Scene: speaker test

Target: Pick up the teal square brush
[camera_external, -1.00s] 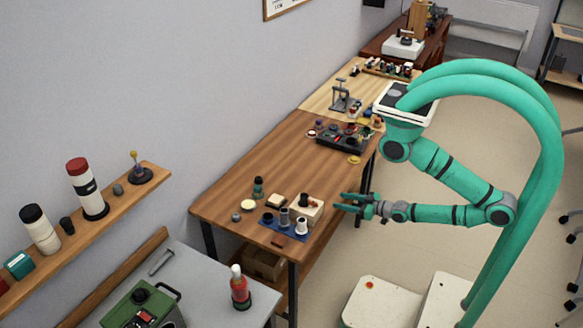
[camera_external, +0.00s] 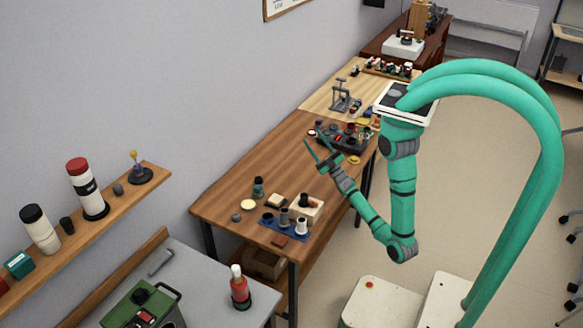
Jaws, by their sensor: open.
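I cannot make out for sure which thing is the teal square brush. A small dark teal item (camera_external: 258,187) stands upright on the wooden table (camera_external: 235,186), near its left edge; it is too small to tell its shape. My gripper (camera_external: 313,136) is open and empty, with its two teal fingers spread and pointing up and left in the picture. It hangs over the right part of the table, between the small items in front and the dark tray (camera_external: 343,140) behind. It is apart from the dark teal item.
A blue mat (camera_external: 272,233) with several small cylinders lies near the table's front edge, beside a pale block (camera_external: 311,208). A teal box (camera_external: 18,264) sits on the wall shelf (camera_external: 100,220). A red bottle (camera_external: 240,290) stands on the grey bench. The table's middle is largely clear.

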